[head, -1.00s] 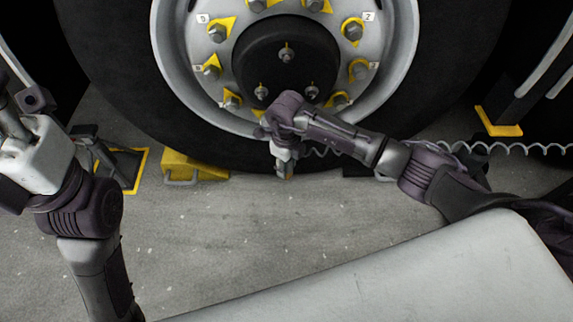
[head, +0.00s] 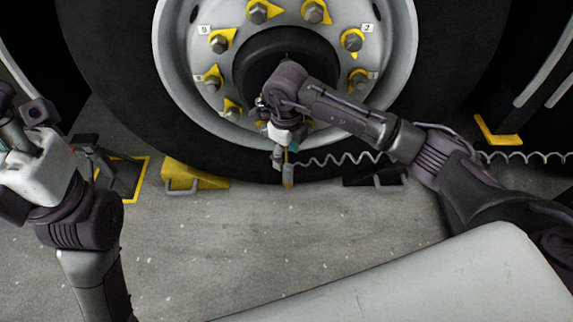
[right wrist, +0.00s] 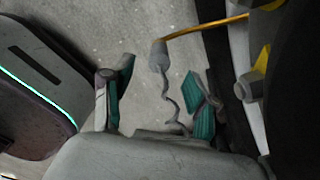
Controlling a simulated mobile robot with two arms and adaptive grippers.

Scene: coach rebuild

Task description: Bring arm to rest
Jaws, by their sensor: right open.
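My right arm (head: 345,118) reaches in from the right across the front of the big wheel. Its gripper (head: 284,160) hangs low in front of the tyre, fingers downward. In the right wrist view the two teal-padded fingers (right wrist: 160,95) stand wide apart. A grey connector (right wrist: 159,54) with a yellow rod and a coiled cord (right wrist: 170,97) shows between and beyond them; I cannot tell whether a finger touches it. My left arm (head: 85,222) is folded at the left edge. Its white end (head: 40,168) shows, but its fingers are not clear.
The wheel (head: 210,125) has several nuts with yellow markers. A yellow wheel chock (head: 195,175) and a dark chock (head: 375,177) stand at the tyre. A coiled hose (head: 500,156) runs off right. The grey floor (head: 220,245) ahead is clear.

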